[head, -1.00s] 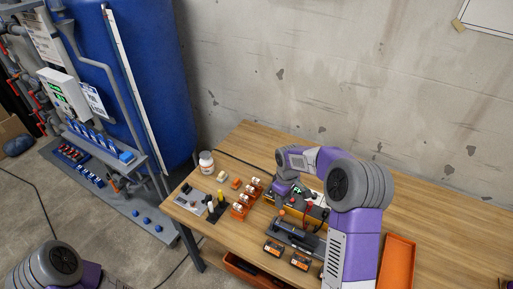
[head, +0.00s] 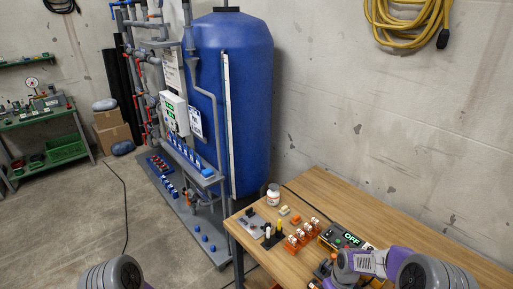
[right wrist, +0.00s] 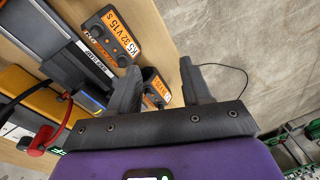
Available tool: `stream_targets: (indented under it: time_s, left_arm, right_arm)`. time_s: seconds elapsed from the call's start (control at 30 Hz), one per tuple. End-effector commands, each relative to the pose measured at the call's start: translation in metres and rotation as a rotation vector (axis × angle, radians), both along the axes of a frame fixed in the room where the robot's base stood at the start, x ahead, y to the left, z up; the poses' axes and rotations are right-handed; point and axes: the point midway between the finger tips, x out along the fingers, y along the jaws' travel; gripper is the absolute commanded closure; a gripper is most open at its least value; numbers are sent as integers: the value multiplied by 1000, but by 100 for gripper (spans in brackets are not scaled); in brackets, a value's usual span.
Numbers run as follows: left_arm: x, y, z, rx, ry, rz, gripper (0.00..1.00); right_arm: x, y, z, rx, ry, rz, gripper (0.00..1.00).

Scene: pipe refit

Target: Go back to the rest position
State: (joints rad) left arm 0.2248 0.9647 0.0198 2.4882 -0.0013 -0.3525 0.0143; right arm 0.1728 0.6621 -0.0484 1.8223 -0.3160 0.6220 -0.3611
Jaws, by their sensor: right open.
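My right arm comes in at the bottom right of the head view, over the wooden table (head: 420,235). Its fingertips cannot be made out there. In the right wrist view my right gripper (right wrist: 160,82) has two dark fingers spread apart with nothing between them. Black boxes with orange labels, one nearer (right wrist: 112,35) and one farther (right wrist: 155,90), lie beyond the fingers near the table edge. My left arm shows only as a grey joint at the bottom left of the head view; the left gripper is out of the picture.
A device with a green OFF display (head: 351,239), orange holders (head: 297,243) and a white jar (head: 273,196) stand on the table. A blue tank (head: 240,100) with pipes stands behind it. A green workbench (head: 40,122) is far left. Open floor lies between.

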Motion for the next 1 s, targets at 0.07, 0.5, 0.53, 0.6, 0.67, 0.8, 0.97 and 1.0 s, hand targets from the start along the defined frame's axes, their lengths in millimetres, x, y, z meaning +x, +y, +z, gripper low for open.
stream_targets:
  time_s: [0.07,0.5,0.53,0.6,0.67,0.8,0.97,1.0]
  left_arm:
    - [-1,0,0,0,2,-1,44]
    - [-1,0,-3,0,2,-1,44]
    - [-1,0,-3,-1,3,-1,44]
    - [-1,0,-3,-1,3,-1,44]
    - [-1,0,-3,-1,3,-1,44]
    - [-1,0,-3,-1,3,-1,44]
    - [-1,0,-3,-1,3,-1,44]
    - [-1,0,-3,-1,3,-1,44]
  right_arm:
    - [-15,19,-21,40,11,-38,52]
    - [-163,130,-119,231,113,-495,52]
    - [-172,133,-121,233,117,-523,52]
    - [-187,138,-123,234,126,-572,52]
    - [-195,140,-123,233,128,-601,52]
    - [-199,142,-124,232,128,-620,52]
    - [-199,142,-124,232,128,-620,52]
    - [-199,142,-124,232,128,-620,52]
